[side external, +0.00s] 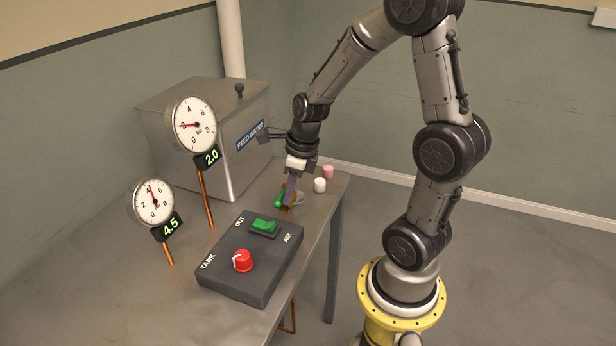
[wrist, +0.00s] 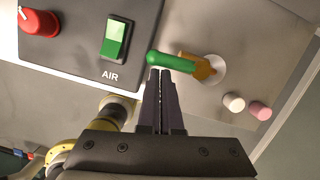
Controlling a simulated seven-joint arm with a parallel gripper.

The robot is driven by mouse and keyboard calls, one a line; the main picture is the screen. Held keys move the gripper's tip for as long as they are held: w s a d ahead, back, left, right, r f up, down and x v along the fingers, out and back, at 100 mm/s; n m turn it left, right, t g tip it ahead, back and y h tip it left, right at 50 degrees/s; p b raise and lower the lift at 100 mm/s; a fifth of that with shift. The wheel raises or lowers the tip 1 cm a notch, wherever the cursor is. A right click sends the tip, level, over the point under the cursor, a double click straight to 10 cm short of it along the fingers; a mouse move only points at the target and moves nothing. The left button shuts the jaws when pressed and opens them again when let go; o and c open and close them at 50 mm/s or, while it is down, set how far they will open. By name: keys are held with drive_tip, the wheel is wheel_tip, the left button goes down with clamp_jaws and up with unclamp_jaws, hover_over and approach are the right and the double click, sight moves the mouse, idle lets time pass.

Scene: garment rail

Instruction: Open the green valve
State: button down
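The green valve is a green lever handle (wrist: 172,62) on a brass body (wrist: 200,69), with a pale round flange beside it. In the wrist view the handle points left from the body, towards the control box. In the side view the green handle (side external: 279,202) shows just left of my fingers, and the brass body is partly hidden by them. My gripper (wrist: 160,73) has its fingers together with only a thin gap and nothing seen between them. The fingertips appear right beside the handle in the wrist view; I cannot tell whether they touch it.
A dark control box (side external: 250,262) carries a green rocker switch (side external: 264,226) and a red knob (side external: 243,260). Two gauges, upper (side external: 194,125) and lower (side external: 154,203), stand left. A metal tank (side external: 205,130) is behind. White (side external: 320,185) and pink (side external: 328,171) caps sit near the table edge.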

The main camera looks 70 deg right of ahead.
idle(0.7)
drive_tip(key=s+r, duration=0.6)
drive_tip(key=r, duration=0.4)
drive_tip(key=shift+r, duration=0.3)
